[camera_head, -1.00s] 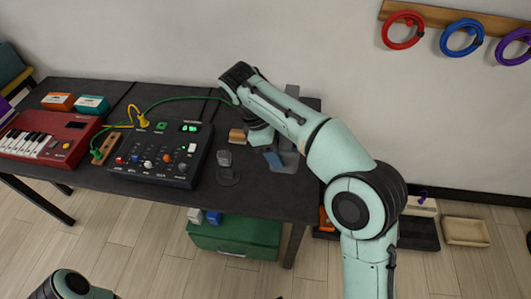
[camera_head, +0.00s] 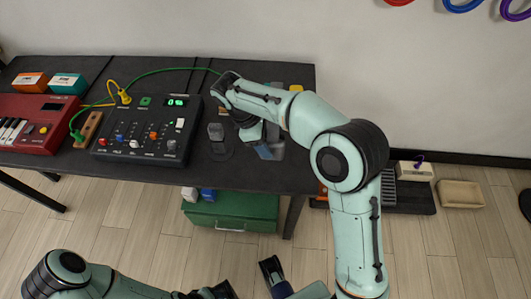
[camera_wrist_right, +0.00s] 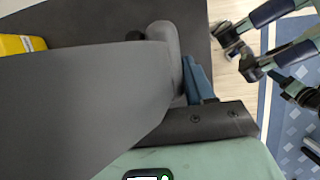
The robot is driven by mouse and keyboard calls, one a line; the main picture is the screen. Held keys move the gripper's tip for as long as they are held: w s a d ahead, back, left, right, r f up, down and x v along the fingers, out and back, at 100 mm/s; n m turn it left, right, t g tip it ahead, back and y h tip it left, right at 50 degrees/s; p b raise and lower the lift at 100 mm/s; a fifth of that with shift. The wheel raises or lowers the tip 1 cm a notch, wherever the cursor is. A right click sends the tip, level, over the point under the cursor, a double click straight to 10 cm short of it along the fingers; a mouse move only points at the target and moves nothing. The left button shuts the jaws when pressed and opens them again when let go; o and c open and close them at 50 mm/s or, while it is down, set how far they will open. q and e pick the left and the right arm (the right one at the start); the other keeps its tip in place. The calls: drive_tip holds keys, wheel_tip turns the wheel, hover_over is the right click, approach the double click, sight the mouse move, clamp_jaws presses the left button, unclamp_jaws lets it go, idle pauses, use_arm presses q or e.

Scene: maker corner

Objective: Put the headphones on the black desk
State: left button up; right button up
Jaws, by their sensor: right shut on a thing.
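My right gripper (camera_head: 262,140) hangs low over the right end of the black desk (camera_head: 235,178). It is shut on a grey thing (camera_head: 277,147), which I take to be the headphones. My arm hides much of it. In the right wrist view the grey headphones (camera_wrist_right: 90,95) fill the left and middle, against a dark blue fingertip (camera_wrist_right: 197,80). I cannot tell whether they touch the desktop. My left arm lies along the bottom of the head view; its gripper (camera_head: 271,270) shows in part, away from the desk, its opening unclear.
A small grey object (camera_head: 216,133) stands just left of my right gripper. A black control box (camera_head: 145,140) and a red keyboard (camera_head: 38,118) with cables stand farther left. A yellow thing (camera_head: 297,87) is at the back right. A green drawer box (camera_head: 235,212) sits below the desk.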

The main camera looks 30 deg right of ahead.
wheel_tip(320, 180, down, 6)
drive_tip(key=shift+r+b, duration=0.1)
drive_tip(key=shift+b, duration=0.45)
drive_tip(key=o, duration=1.2)
drive_tip(key=p+v, duration=0.3)
drive_tip(key=v, duration=0.9)
drive_tip(key=shift+w, duration=0.1)
